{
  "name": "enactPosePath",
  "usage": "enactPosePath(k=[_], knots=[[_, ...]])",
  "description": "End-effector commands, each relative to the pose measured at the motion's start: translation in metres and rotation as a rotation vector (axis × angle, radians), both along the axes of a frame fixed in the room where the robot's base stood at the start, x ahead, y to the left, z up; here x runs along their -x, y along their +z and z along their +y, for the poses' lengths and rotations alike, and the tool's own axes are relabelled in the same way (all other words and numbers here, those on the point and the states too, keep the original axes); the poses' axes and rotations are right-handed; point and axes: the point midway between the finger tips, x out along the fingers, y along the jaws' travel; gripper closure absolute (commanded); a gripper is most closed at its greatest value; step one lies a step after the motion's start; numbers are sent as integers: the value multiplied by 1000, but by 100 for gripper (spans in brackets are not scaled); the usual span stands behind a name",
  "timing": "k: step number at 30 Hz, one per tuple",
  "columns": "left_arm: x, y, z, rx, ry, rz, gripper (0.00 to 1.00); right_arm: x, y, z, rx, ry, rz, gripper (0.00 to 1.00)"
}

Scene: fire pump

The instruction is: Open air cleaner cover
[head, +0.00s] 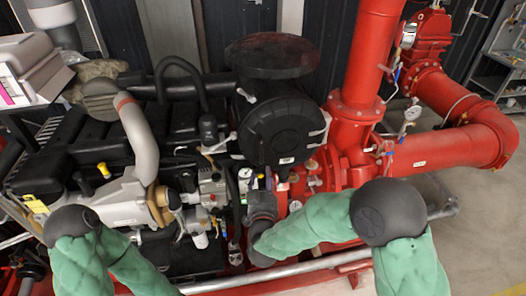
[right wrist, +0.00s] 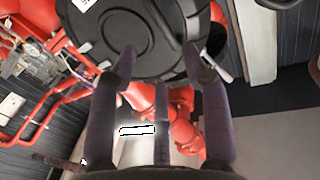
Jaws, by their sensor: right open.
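The air cleaner is a black cylinder whose round ribbed cover (head: 284,132) faces me in the middle of the head view, with a small white label low on it. Pale latches sit at its rim, one at the upper left (head: 247,95). The cover looks closed. My right gripper (head: 262,208) is just below the cover in the head view. In the right wrist view, its dark fingers (right wrist: 159,55) are spread and empty, with the black cover (right wrist: 135,38) beyond the tips. I cannot tell whether they touch it. My left gripper is not in view; only my left arm shows.
Red pipes (head: 350,130) stand right of the air cleaner. A grey hose (head: 142,140) and the black engine (head: 90,150) lie to the left. Gauges and valves (head: 210,185) crowd the space below left. A silver rail (head: 270,273) crosses the front. Clear floor is at the far right.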

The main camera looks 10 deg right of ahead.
Motion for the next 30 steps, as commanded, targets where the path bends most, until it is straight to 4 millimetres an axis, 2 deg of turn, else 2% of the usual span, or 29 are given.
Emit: enactPosePath(k=[5,12,18,24,30], knots=[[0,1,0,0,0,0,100,-19,0,-5,0,-4,-1,52],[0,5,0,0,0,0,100,-61,0,-13,-1,-2,0,52],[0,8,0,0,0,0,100,-89,-1,-18,-1,0,1,52],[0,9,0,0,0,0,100,-103,0,-20,-1,0,0,52],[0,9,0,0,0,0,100,-104,-1,-20,-1,1,1,52]])
